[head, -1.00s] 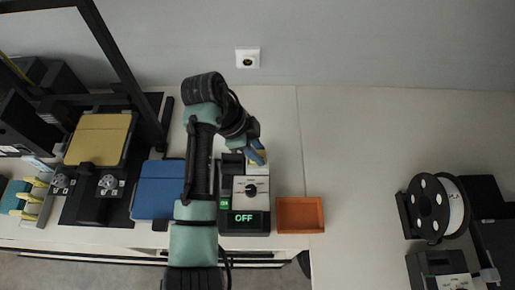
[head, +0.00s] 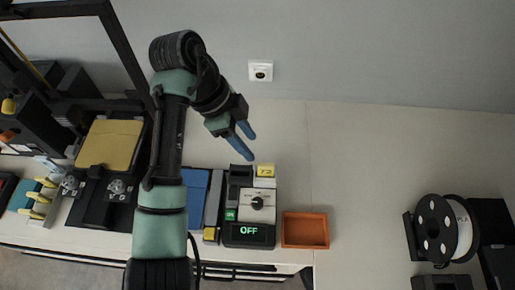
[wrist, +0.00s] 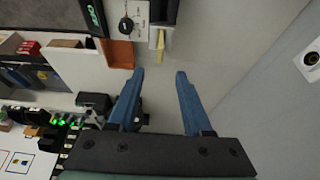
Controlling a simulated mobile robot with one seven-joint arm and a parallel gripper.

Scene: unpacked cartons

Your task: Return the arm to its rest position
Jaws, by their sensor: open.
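My gripper (head: 246,143) has two blue fingers that are apart with nothing between them. In the head view it hangs in the air above and behind the small white and black device (head: 257,203), whose display reads OFF. In the wrist view the open fingers (wrist: 160,75) point toward the device's yellow-topped part (wrist: 161,45), with a clear gap. My arm is bent, rising from the bottom of the head view and folding over to the right. It hides part of the blue box behind it.
An orange tray (head: 305,230) stands right of the device. A black printer with a yellow plate (head: 108,144) and a dark frame stand at left. A filament spool (head: 436,222) is at far right. A wall socket (head: 260,71) is on the back wall. The table between tray and spool is clear.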

